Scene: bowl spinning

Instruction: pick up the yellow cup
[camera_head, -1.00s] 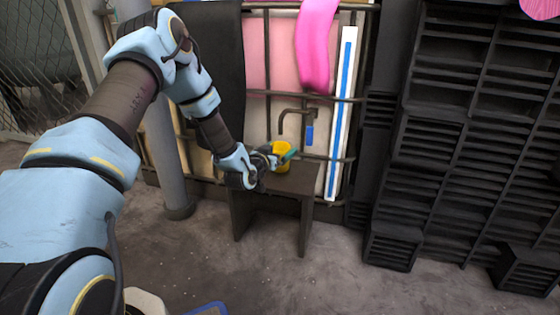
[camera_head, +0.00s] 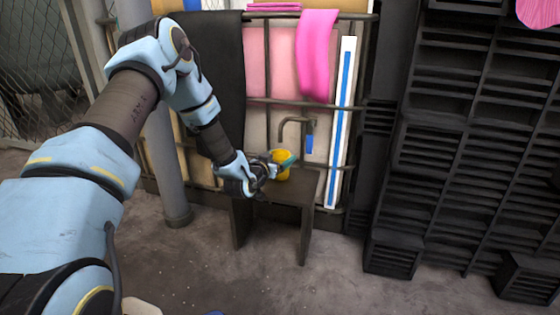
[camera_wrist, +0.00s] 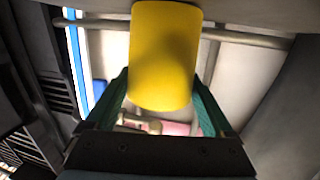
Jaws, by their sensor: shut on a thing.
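The yellow cup (camera_head: 282,172) is at the small dark table (camera_head: 290,191), by its back part. My gripper (camera_head: 283,163) reaches it from the left, with a teal finger across the cup's near side. In the wrist view the cup (camera_wrist: 165,55) fills the space between my two green fingers (camera_wrist: 161,95), which are shut on it from both sides. I cannot tell whether the cup's base touches the tabletop.
A bent tap (camera_head: 300,125) with a blue handle stands just behind the cup. A metal rack with pink cloth (camera_head: 317,60) and a white-blue strip (camera_head: 341,120) is behind the table. Black crates (camera_head: 440,150) stand at right.

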